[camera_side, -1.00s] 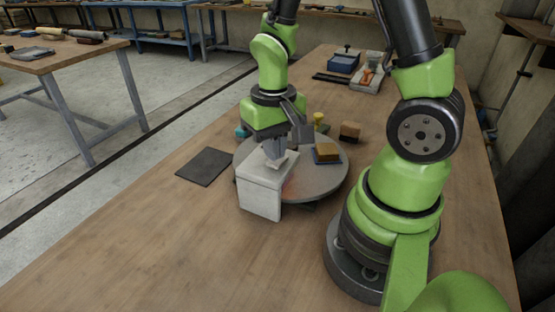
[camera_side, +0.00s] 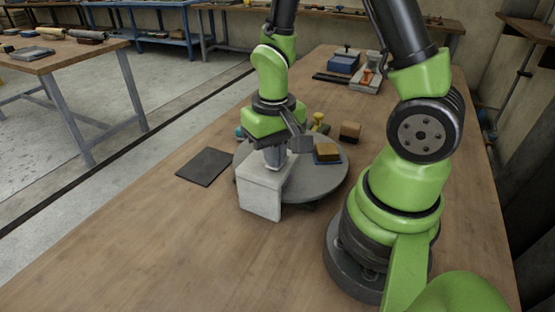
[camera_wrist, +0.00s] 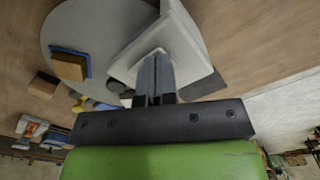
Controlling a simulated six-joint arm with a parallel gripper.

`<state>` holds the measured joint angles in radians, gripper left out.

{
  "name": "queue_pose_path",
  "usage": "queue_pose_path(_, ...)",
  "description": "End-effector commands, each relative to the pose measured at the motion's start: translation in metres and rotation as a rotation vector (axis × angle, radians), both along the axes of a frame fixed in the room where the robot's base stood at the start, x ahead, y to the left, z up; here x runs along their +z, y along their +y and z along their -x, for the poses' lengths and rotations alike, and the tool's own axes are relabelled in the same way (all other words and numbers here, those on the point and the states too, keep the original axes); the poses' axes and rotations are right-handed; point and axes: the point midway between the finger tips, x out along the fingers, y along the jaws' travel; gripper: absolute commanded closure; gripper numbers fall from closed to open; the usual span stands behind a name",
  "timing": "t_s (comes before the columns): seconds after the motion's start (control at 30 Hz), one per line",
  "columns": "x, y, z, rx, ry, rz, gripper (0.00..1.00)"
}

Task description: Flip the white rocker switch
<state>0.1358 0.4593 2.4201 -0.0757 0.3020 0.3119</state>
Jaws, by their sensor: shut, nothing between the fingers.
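A pale white-grey box (camera_side: 262,192) stands at the front left edge of a round grey disc. In the wrist view its top and side (camera_wrist: 187,45) show beyond my fingers. A light plate, which looks like the white rocker (camera_wrist: 128,62), lies around and under my fingertips. In the side view the rocker is hard to make out behind the fingers. My gripper (camera_side: 274,161) is shut and empty, pointing down at the top of the box. In the wrist view the fingers (camera_wrist: 156,66) are together over the light plate. I cannot tell whether they touch it.
The round grey disc (camera_side: 315,184) carries a yellow block on a blue base (camera_side: 327,153). A brown block (camera_side: 350,131) and a yellow knob (camera_side: 319,121) stand behind. A dark flat mat (camera_side: 205,166) lies left. The table's front is clear.

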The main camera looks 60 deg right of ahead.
Motion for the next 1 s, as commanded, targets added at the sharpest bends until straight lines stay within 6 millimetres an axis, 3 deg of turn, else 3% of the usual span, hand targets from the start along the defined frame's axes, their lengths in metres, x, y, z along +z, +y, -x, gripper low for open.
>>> queue_pose_path(1.0, 0.070, 0.000, 0.000, 0.000, 0.000, 0.000, 1.00)
